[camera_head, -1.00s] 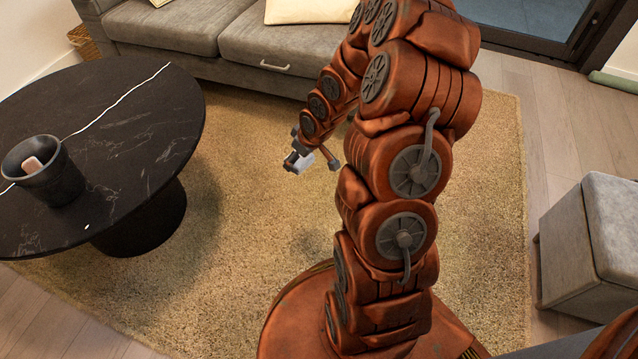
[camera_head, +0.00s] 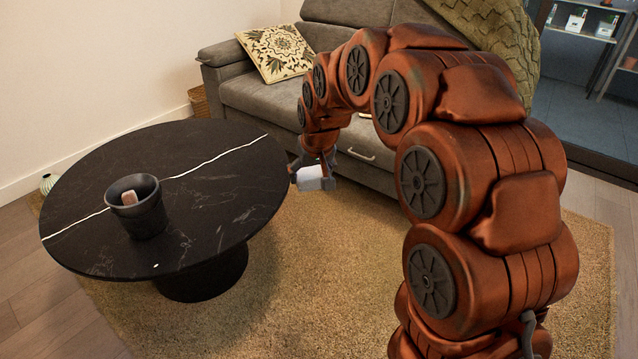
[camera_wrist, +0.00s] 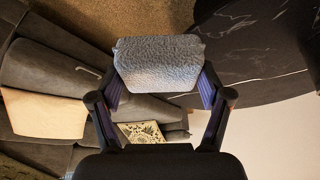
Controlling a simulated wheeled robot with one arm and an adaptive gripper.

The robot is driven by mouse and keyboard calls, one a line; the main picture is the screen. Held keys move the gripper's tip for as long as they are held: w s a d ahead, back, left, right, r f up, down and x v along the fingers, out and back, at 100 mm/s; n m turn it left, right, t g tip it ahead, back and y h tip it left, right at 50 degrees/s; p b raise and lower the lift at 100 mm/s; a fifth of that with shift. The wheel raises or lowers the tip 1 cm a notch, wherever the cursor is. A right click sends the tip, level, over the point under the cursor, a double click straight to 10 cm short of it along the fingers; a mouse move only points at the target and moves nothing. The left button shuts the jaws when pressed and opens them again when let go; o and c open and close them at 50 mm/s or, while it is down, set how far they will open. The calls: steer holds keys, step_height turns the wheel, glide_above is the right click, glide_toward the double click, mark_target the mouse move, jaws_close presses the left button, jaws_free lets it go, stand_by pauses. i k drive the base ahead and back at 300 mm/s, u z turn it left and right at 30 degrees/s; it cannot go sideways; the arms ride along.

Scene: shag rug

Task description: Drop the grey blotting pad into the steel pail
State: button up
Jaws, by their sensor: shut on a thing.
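The grey blotting pad (camera_head: 314,178) is a pale, rough-textured block held between the fingertips of my gripper (camera_head: 312,172), to the right of the round table's edge. In the wrist view the pad (camera_wrist: 158,64) spans the gap between both fingers of my gripper (camera_wrist: 160,84). The steel pail (camera_head: 150,219) is a dark, open bucket standing upright on the black table. A pinkish-tan block (camera_head: 129,198) shows inside its mouth. The pail is not visible in the wrist view. The pad is apart from the pail, with open tabletop between them.
The round black marble table (camera_head: 215,210) has white veins and a clear surface around the pail. A grey sofa (camera_head: 262,98) with a patterned cushion (camera_head: 276,52) stands behind. A beige shag rug (camera_head: 330,260) covers the floor.

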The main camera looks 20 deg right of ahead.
mark_target(138, 194)
steer(key=z, duration=1.6)
steer(key=k, duration=1.5)
steer(key=u, duration=1.6)
